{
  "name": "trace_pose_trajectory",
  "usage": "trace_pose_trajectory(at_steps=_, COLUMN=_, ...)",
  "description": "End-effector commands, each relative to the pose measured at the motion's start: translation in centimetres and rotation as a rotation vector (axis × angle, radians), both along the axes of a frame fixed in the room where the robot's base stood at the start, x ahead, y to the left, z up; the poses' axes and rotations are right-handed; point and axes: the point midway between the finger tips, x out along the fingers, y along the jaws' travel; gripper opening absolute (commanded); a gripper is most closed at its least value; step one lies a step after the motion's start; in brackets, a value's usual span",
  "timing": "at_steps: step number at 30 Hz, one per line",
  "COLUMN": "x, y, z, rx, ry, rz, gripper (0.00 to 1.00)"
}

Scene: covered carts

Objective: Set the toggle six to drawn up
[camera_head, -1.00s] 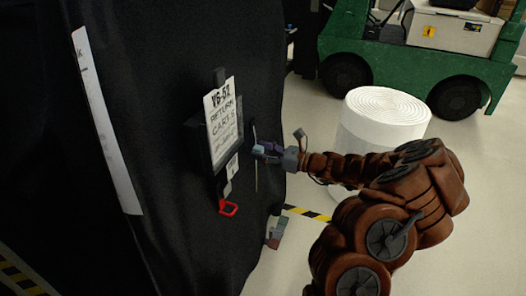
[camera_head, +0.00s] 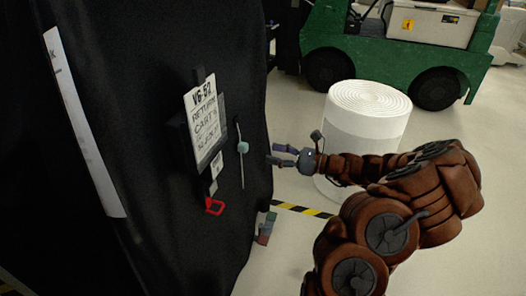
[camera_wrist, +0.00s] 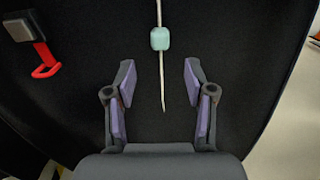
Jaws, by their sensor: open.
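The toggle, a pale teal bead (camera_head: 243,147), sits on a thin light cord (camera_head: 240,165) that hangs down the black cover of the cart (camera_head: 150,190). In the wrist view the toggle (camera_wrist: 160,38) is above and beyond the fingertips, with the cord's lower end hanging below it between the fingers. My gripper (camera_head: 275,154) is to the right of the toggle in the head view, apart from it. In the wrist view my gripper (camera_wrist: 159,72) is wide open and empty, with purple pads facing each other. No number shows on the toggle.
A sign board (camera_head: 204,125) with a red pull loop (camera_head: 214,207) below it is on the cover, left of the cord. A white roll (camera_head: 366,125) stands behind my arm. A green vehicle (camera_head: 390,50) is further back.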

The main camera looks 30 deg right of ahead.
Motion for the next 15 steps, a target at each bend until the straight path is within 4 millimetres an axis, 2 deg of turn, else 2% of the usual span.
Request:
trace_pose_trajectory(at_steps=6, x=-1.6, y=-1.4, z=0.0, rx=0.001, ry=-0.002, rz=0.000, gripper=0.54)
trace_pose_trajectory(at_steps=15, x=-2.0, y=-1.6, z=0.0, rx=0.001, ry=-0.001, rz=0.001, gripper=0.54)
